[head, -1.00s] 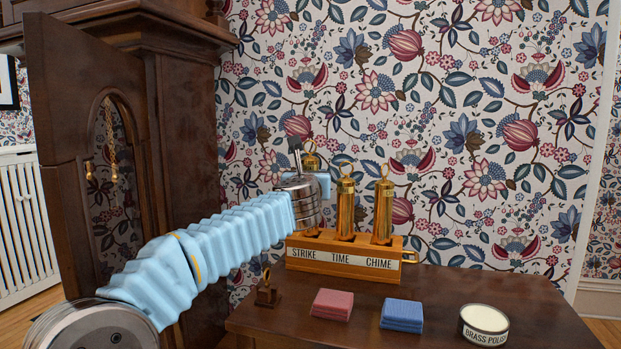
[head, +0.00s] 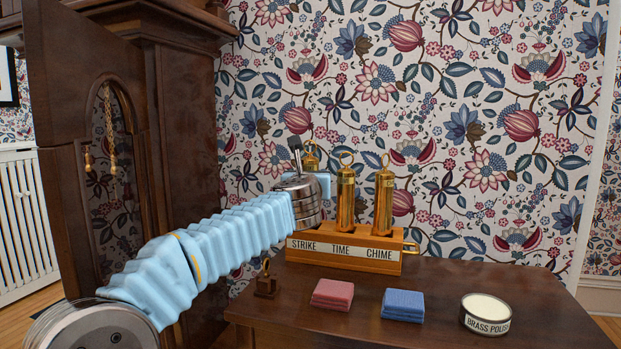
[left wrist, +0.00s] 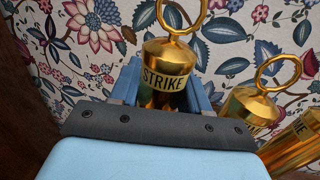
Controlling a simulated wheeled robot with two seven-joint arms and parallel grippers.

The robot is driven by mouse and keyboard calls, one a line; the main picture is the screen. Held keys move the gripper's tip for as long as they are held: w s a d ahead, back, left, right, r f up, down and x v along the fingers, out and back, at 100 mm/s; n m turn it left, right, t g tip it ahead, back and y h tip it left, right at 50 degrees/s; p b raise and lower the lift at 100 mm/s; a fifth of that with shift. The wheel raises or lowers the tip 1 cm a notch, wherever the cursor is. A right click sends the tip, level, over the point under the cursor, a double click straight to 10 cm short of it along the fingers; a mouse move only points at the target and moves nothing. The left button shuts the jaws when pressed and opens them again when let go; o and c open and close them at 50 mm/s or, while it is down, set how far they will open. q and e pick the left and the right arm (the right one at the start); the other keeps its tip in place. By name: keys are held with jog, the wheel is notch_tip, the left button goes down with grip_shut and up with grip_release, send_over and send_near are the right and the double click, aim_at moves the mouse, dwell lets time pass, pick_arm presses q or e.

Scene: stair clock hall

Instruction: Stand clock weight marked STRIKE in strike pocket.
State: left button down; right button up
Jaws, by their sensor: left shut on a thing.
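The brass weight marked STRIKE (left wrist: 167,55) is upright between the fingers of my left gripper (left wrist: 160,90), which is shut on it. In the head view only its ring and top (head: 311,158) show above my left gripper (head: 312,187); its lower body is mostly hidden. It is over or at the left end of the wooden rack (head: 402,262), above the STRIKE label (head: 303,246). Its top stands higher in the picture than the other weights. I cannot tell whether its foot is inside the strike pocket. My right gripper is not in view.
The TIME weight (head: 346,200) and CHIME weight (head: 384,205) stand in the rack close to the right. A red cloth (head: 332,293), blue cloth (head: 403,304), brass polish tin (head: 486,312) and small wooden item (head: 266,283) are in front. The clock case (head: 185,160) stands left.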

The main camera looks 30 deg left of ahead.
pick_arm(q)
jog(key=shift+f+b, duration=0.85)
jog(key=shift+b, duration=0.15)
jog(key=c, duration=0.7)
grip_release()
jog(key=shift+s, duration=0.1)
jog(key=shift+o, duration=1.2)
jog(key=b+v, duration=0.1)
jog(key=v, duration=1.2)
jog(key=shift+s+d+b, duration=0.15)
jog(key=shift+s+b, duration=0.15)
jog(key=shift+s, duration=0.05)
jog(key=shift+f, duration=0.1)
